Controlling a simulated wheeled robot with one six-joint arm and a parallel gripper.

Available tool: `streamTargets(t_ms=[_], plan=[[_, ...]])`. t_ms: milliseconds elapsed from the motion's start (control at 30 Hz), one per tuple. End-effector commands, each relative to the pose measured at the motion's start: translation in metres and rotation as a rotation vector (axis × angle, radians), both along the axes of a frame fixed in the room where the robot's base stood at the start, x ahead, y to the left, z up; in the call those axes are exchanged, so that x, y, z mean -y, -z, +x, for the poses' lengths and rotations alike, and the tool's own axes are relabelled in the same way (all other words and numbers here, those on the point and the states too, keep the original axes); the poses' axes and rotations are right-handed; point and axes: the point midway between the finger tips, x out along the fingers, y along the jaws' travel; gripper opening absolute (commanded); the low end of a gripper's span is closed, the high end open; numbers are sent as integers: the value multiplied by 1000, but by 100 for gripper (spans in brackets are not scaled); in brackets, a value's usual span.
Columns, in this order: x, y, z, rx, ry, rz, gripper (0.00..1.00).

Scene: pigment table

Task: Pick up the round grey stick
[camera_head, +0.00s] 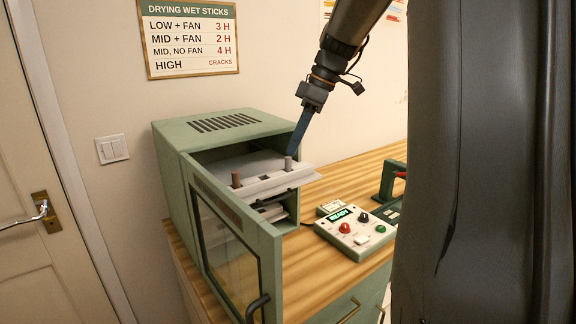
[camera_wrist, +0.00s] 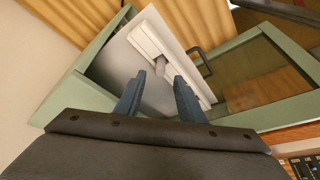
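The round grey stick (camera_head: 288,163) stands upright at the right end of a pale rack (camera_head: 268,185) pulled out of the green drying oven. My gripper (camera_head: 292,152) reaches down from above, with its blue fingertips right at the top of the grey stick in the head view. In the wrist view my gripper (camera_wrist: 160,76) is open, and the grey stick (camera_wrist: 160,65) shows in line with the gap between the fingers. Whether the fingers touch it cannot be told. A brown stick (camera_head: 236,179) stands at the rack's left end.
The green oven (camera_head: 172,170) has its glazed door (camera_head: 232,250) swung open toward the front left. A second rack (camera_head: 270,211) lies below the first. A control box (camera_head: 355,232) reading READY and a dark green device (camera_head: 388,185) stand on the wooden table to the right.

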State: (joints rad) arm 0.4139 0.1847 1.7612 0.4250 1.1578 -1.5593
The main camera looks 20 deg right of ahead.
Motion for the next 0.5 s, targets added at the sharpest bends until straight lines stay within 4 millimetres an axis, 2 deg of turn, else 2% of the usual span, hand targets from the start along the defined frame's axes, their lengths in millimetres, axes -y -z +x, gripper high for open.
streamTargets(t_ms=[233, 500], plan=[[-8, 30, 5, -3, 0, 0, 35], [-9, 39, 7, 0, 2, -1, 35]])
